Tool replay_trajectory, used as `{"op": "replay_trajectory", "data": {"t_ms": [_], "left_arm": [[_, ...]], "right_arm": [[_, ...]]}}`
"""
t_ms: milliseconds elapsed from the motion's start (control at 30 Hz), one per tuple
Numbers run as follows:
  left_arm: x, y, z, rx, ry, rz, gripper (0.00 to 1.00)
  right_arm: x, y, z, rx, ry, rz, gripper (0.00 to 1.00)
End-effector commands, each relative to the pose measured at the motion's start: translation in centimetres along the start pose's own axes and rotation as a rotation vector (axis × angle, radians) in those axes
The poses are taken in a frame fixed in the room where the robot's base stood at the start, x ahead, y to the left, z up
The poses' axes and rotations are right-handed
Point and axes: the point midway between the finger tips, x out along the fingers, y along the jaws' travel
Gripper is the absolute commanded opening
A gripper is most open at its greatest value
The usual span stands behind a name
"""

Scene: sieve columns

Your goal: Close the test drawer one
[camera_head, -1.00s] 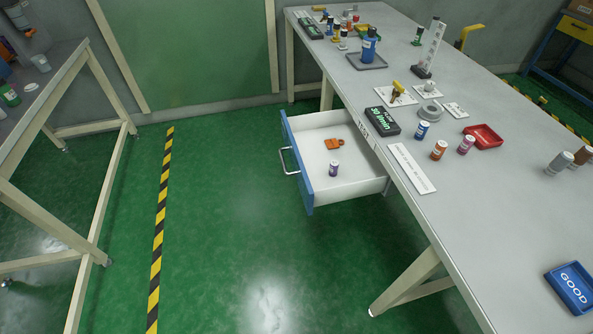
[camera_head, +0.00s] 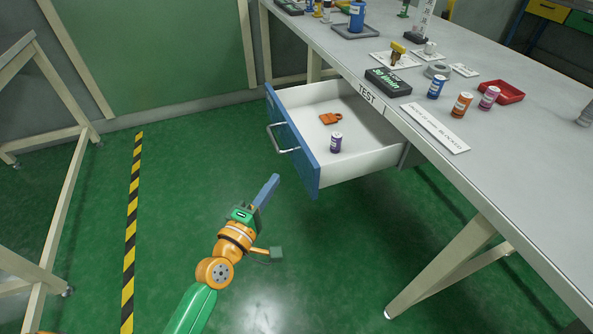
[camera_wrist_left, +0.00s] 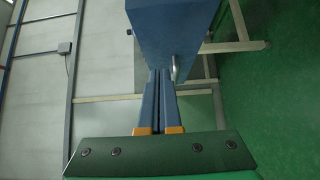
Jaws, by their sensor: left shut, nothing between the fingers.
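The test drawer (camera_head: 293,146) is pulled open under the bench, with a blue front, white inside and a silver handle (camera_head: 282,139). An orange part (camera_head: 330,118) and a purple-labelled vial (camera_head: 336,142) are in it. My left gripper (camera_head: 272,181) is shut and empty, below and in front of the drawer front, apart from it in the head view. In the left wrist view the closed fingers (camera_wrist_left: 158,90) point at the blue drawer front (camera_wrist_left: 168,32), with the handle (camera_wrist_left: 177,68) just right of them. My right gripper is not in view.
The grey workbench (camera_head: 480,160) holds a black flow display (camera_head: 388,82), several vials, a red tray (camera_head: 506,92) and a white label strip (camera_head: 435,128). A bench leg (camera_head: 445,265) stands right of the drawer. The green floor before the drawer is clear.

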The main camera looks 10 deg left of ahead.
Motion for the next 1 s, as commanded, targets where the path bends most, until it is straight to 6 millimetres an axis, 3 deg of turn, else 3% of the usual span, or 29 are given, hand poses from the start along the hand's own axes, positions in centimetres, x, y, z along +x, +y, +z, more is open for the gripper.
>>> {"op": "replay_trajectory", "data": {"t_ms": [167, 333, 567, 1000], "left_arm": [[3.9, 0.0, 0.1, -0.001, -0.001, 0.003, 0.00], [5.5, -0.1, 2.1, -0.003, 0.000, -0.001, 0.00], [6.3, -0.1, 2.9, 0.002, -0.001, -0.002, 0.00], [6.7, -0.2, 2.3, 0.004, 0.000, 0.000, 0.00]], "right_arm": [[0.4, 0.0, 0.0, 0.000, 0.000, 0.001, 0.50], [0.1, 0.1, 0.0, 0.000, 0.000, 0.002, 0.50], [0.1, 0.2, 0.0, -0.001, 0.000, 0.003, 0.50], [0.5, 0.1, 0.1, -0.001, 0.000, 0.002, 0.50]]}}
